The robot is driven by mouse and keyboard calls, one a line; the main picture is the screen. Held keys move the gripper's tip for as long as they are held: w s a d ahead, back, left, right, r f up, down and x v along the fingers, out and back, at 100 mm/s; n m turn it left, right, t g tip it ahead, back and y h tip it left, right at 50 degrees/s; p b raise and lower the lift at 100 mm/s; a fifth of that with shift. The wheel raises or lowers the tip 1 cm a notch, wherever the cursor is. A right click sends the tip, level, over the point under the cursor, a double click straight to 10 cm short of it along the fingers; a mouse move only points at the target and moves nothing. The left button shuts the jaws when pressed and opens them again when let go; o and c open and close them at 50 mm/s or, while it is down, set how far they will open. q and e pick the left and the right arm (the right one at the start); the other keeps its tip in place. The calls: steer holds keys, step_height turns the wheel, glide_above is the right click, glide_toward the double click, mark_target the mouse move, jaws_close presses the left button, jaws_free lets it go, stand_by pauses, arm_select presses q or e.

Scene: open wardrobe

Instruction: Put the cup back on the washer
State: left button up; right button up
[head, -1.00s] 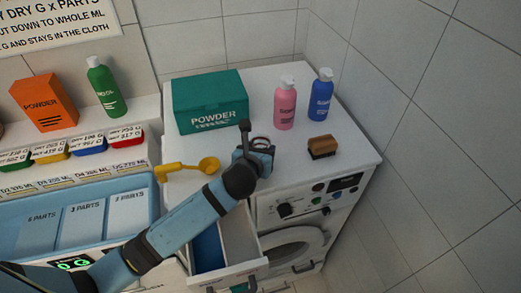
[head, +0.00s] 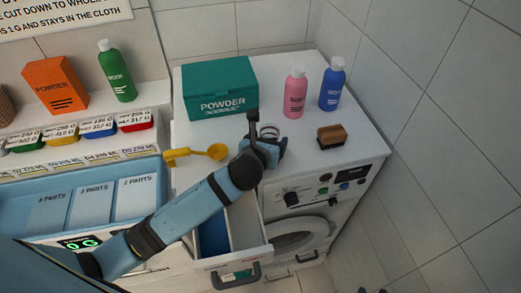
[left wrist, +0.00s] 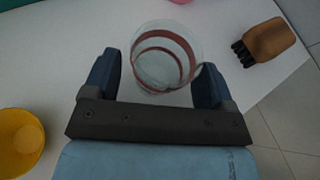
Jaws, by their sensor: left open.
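The cup (left wrist: 166,58) is clear with reddish bands and stands on the white washer top (head: 300,155). In the head view only part of the cup (head: 269,131) shows behind my left gripper (head: 266,140). In the left wrist view my left gripper (left wrist: 155,78) is open, with one blue finger on each side of the cup's near part. Small gaps seem to show between fingers and cup; contact is hard to tell. My right gripper is not in view.
On the washer stand a teal powder box (head: 220,88), pink bottle (head: 295,92), blue bottle (head: 332,85), brown brush (head: 332,137) and yellow scoop (head: 195,153). The washer's drawer (head: 232,235) is pulled open below my arm. A blue tray (head: 75,215) lies to the left.

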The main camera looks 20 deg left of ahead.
arm_select(q)
steer(key=b+v, duration=0.1)
steer(key=v, duration=1)
